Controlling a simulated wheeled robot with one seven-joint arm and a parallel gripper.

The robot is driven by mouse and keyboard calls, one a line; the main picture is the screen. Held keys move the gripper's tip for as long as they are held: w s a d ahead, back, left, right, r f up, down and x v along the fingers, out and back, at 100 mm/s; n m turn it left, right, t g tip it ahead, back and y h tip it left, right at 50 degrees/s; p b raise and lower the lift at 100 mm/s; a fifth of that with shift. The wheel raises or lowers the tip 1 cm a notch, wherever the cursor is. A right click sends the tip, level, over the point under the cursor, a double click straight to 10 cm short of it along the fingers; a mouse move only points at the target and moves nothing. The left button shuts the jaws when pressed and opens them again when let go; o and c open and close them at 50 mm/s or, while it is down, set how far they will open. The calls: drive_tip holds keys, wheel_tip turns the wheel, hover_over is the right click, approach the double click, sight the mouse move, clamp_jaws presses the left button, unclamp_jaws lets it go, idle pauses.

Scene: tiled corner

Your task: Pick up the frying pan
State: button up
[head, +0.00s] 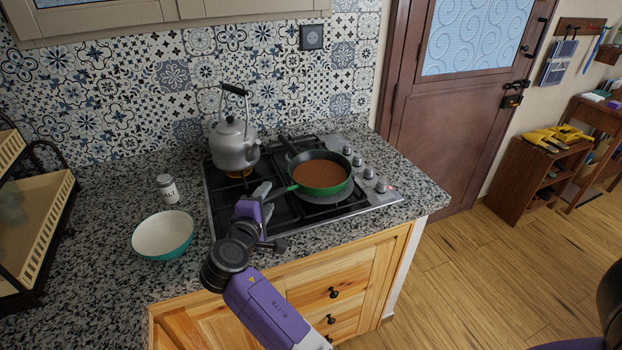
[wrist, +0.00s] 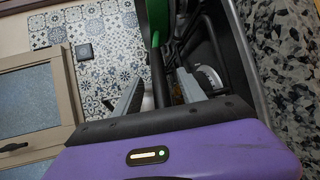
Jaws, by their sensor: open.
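The frying pan (head: 345,187) is green outside and holds a flat brown filling. It sits on the front right of the stove in the head view. In the wrist view its green side (wrist: 158,14) is at the top, and its black handle (wrist: 156,65) runs down between my fingers. My gripper (head: 264,193) is at the left of the pan, at the handle. In the wrist view my gripper (wrist: 158,92) is open, with one grey finger on each side of the handle. Whether either finger touches the handle I cannot tell.
A grey kettle (head: 233,150) stands on the stove's back left. A teal-and-white bowl (head: 163,236) and a small shaker (head: 168,189) stand on the counter at left. Stove knobs (head: 368,173) lie right of the pan.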

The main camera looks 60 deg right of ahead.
clamp_jaws()
idle(1.4)
drive_tip(key=shift+r, duration=0.1)
